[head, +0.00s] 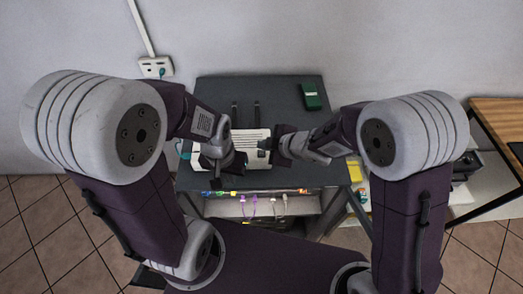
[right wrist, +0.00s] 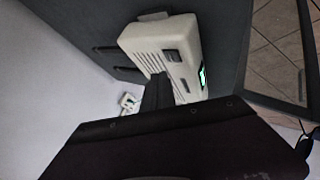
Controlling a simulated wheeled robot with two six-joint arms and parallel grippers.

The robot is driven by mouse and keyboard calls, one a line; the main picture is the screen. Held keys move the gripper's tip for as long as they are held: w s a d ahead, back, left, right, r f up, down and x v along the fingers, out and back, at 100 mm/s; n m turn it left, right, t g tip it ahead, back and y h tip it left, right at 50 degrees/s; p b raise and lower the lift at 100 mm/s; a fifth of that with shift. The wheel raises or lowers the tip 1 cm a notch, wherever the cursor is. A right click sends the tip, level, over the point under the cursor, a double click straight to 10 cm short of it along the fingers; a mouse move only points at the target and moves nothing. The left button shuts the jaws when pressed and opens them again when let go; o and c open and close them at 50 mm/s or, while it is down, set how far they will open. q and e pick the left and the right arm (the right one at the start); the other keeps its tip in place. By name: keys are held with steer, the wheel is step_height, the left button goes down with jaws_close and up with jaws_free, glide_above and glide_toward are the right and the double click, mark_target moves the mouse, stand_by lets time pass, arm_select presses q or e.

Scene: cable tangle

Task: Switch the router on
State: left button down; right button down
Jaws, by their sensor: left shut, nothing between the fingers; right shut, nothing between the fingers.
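The router is a white box with a slotted top (head: 250,137), lying on the dark table. It also shows in the right wrist view (right wrist: 150,38), where its side carries a dark rocker-like part (right wrist: 172,57) and a bright green patch (right wrist: 203,76). I cannot tell the rocker's position. My right gripper (head: 273,149) is shut and empty at the router's right end; its dark fingers (right wrist: 158,92) point at the router, and contact is unclear. My left gripper (head: 224,180) is shut and empty over the router's front left part and hides some of it.
A green box (head: 311,96) stands at the table's back right. Several coloured cable ends hang below the table's front edge. A yellow note (head: 354,171) is at the right. The table's back (head: 215,92) has free room.

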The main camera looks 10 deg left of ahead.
mark_target(264, 155)
step_height(264, 155, up, 4)
steer(key=p, duration=0.3)
stand_by(0.7)
